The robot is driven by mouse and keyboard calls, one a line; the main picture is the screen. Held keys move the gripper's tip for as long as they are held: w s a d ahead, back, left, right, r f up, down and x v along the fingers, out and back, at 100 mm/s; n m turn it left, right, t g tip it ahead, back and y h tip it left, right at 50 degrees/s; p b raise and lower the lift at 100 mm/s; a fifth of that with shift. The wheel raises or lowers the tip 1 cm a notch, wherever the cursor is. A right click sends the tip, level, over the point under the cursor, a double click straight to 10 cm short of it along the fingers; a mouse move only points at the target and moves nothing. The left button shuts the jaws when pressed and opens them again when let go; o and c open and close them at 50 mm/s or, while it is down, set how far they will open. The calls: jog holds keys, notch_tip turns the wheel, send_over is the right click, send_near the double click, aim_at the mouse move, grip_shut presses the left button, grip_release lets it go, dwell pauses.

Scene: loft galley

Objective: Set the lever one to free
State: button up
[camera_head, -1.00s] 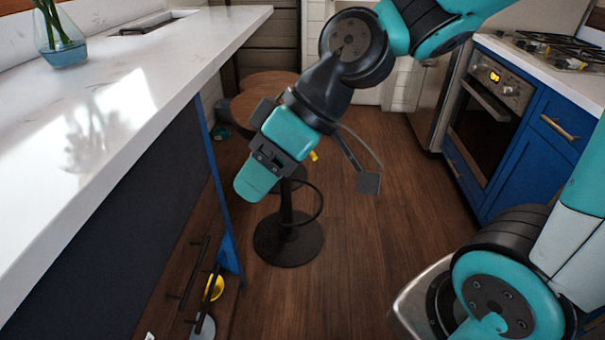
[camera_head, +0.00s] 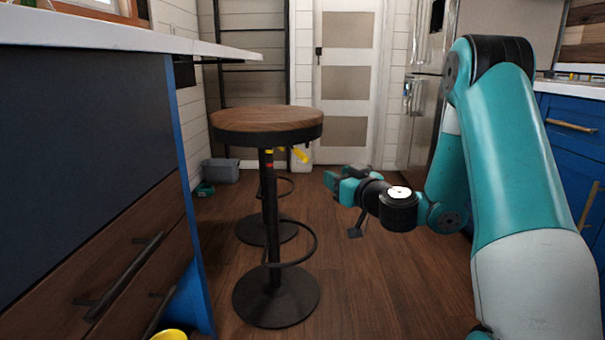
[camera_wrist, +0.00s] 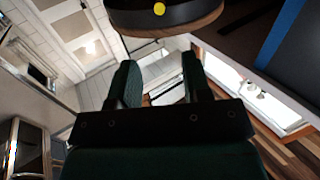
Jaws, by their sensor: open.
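A short yellow lever (camera_head: 300,155) sticks out under the seat of the near bar stool (camera_head: 267,122), to the right of its black post. I cannot read any marking on it. In the wrist view a round yellow spot (camera_wrist: 159,8) shows on the dark stool underside at the top edge; it looks like the lever's end. My gripper (camera_head: 332,180) is to the right of the stool post and a little lower than the lever, apart from it. In the wrist view its two fingers (camera_wrist: 160,80) stand apart with nothing between them.
The stool's foot ring (camera_head: 292,262) and round base (camera_head: 275,300) stand on the wood floor. A second stool's base (camera_head: 255,232) is behind. The blue-edged counter (camera_head: 185,180) with drawers is at left. A grey bin (camera_head: 220,171) is at the back. Floor right of the stool is clear.

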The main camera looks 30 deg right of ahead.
jog(key=p, duration=1.1)
send_near(308, 160)
jog(key=w+r, duration=0.1)
jog(key=w, duration=0.5)
jog(key=w+p, duration=0.1)
jog(key=w, duration=0.2)
jog(key=w+p, duration=0.1)
jog(key=w, duration=0.1)
jog(key=shift+w+f, duration=0.25)
jog(key=shift+f, duration=0.15)
jog(key=shift+w+d, duration=0.15)
jog(key=shift+w, duration=0.5)
jog(key=shift+f, duration=0.1)
grip_shut()
